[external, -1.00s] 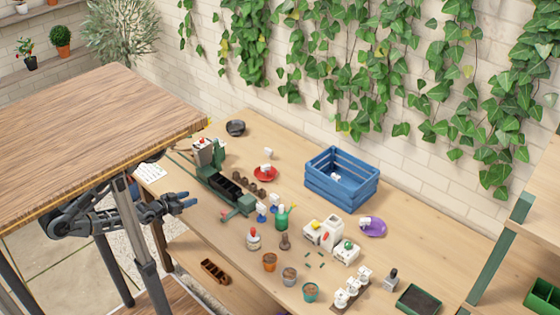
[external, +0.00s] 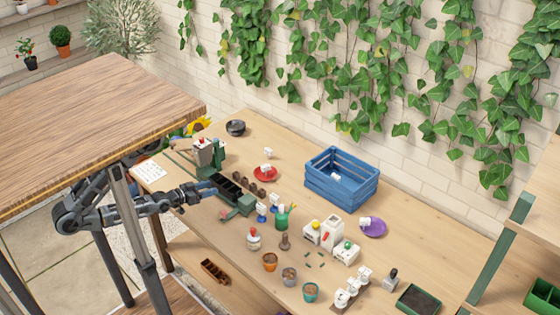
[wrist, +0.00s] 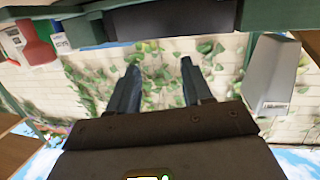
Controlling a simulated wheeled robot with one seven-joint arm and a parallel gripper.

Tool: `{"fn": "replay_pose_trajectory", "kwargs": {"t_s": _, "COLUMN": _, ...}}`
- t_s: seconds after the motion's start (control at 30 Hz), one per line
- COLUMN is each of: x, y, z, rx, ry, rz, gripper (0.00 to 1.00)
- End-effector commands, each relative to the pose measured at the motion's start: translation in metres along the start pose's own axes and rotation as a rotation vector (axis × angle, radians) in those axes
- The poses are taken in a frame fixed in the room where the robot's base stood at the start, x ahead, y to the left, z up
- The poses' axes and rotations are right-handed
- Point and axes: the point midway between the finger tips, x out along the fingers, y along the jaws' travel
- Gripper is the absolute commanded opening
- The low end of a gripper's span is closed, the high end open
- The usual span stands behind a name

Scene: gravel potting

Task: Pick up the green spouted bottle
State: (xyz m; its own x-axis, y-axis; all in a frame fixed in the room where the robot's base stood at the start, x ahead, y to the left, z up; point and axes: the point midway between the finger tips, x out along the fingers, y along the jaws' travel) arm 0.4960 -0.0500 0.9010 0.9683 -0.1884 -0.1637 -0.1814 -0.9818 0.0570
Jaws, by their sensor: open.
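The green spouted bottle (external: 282,219) stands upright on the workbench in the external view, just right of two small blue-and-white items. My gripper (external: 212,189) is open and empty. It is at the left side of the bench, beside the dark green device with a black tray, and well to the left of the bottle. In the wrist view the two fingers of my gripper (wrist: 160,82) point at the ivy wall with nothing between them. I cannot make out the bottle in the wrist view.
The dark green device (external: 239,203) lies between my gripper and the bottle. A white bottle with a red top (external: 253,241) and a brown bottle (external: 285,242) stand close in front. A blue crate (external: 342,190) is behind right. A wooden tabletop (external: 90,120) overhangs my arm.

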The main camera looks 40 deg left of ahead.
Motion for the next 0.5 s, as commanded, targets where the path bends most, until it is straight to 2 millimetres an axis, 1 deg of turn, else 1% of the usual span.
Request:
{"fn": "replay_pose_trajectory", "kwargs": {"t_s": 0.03, "x": 0.016, "y": 0.015, "z": -0.025, "rx": -0.003, "ry": 0.030, "rz": 0.052, "gripper": 0.50}}
{"fn": "replay_pose_trajectory", "kwargs": {"t_s": 0.17, "x": 0.050, "y": 0.056, "z": -0.062, "rx": -0.014, "ry": 0.078, "rz": 0.179, "gripper": 0.50}}
{"fn": "replay_pose_trajectory", "kwargs": {"t_s": 0.2, "x": 0.059, "y": 0.072, "z": -0.070, "rx": -0.015, "ry": 0.090, "rz": 0.222, "gripper": 0.50}}
{"fn": "replay_pose_trajectory", "kwargs": {"t_s": 0.27, "x": 0.072, "y": 0.098, "z": -0.076, "rx": -0.006, "ry": 0.099, "rz": 0.290, "gripper": 0.50}}
{"fn": "replay_pose_trajectory", "kwargs": {"t_s": 0.3, "x": 0.079, "y": 0.117, "z": -0.080, "rx": 0.003, "ry": 0.105, "rz": 0.336, "gripper": 0.50}}
{"fn": "replay_pose_trajectory", "kwargs": {"t_s": 0.33, "x": 0.084, "y": 0.131, "z": -0.082, "rx": 0.012, "ry": 0.109, "rz": 0.368, "gripper": 0.50}}
{"fn": "replay_pose_trajectory", "kwargs": {"t_s": 0.4, "x": 0.091, "y": 0.159, "z": -0.085, "rx": 0.032, "ry": 0.116, "rz": 0.435, "gripper": 0.50}}
{"fn": "replay_pose_trajectory", "kwargs": {"t_s": 0.5, "x": 0.096, "y": 0.193, "z": -0.090, "rx": 0.060, "ry": 0.126, "rz": 0.513, "gripper": 0.50}}
